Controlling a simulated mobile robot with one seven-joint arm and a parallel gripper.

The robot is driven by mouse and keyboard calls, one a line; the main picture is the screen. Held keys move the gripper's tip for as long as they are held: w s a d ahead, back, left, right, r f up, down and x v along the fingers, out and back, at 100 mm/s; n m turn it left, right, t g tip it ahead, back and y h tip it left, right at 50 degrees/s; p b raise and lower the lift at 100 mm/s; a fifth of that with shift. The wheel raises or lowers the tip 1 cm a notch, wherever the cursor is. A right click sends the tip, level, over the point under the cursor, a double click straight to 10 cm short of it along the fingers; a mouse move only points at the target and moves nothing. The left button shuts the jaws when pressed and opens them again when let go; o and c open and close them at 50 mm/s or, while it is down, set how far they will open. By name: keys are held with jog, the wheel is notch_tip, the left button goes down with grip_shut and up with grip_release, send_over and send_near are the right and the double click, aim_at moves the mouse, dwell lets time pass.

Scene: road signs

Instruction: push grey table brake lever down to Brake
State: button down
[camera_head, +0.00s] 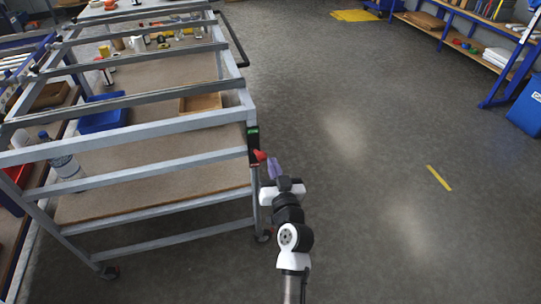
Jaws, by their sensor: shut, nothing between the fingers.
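The grey table (195,122) is a metal-framed table with brown shelves on the left. On its right front leg is a dark plate with a green top (253,138). The red-tipped brake lever (260,156) sticks out to the right from the lower part of this plate. Any lettering on the plate is too small to read. My gripper (274,169), with purple fingers, is shut and empty. It appears just right of and slightly below the lever tip. I cannot tell whether they touch.
A blue bin (103,113), a wooden tray (200,103) and a bottle (65,162) are on or seen through the table. A blue-framed shelf (470,45) stands at the back right. The grey floor (370,180) right of the table is clear, with a yellow strip (438,178).

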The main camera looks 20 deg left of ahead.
jog(key=shift+f, duration=0.1)
jog(key=r+p, duration=0.1)
jog(key=p, duration=0.3)
send_over(264, 159)
jog(key=shift+w+f, duration=0.25)
jog(key=shift+w, duration=0.4)
jog(key=shift+s+d+f, duration=0.1)
jog(key=shift+s+f, duration=0.15)
jog(key=shift+f, duration=0.35)
jog(key=shift+s+f, duration=0.2)
jog(key=shift+f, duration=0.4)
jog(key=shift+s+f, duration=0.2)
jog(key=shift+f, duration=0.3)
jog(key=shift+f+b, duration=0.2)
jog(key=shift+b, duration=0.4)
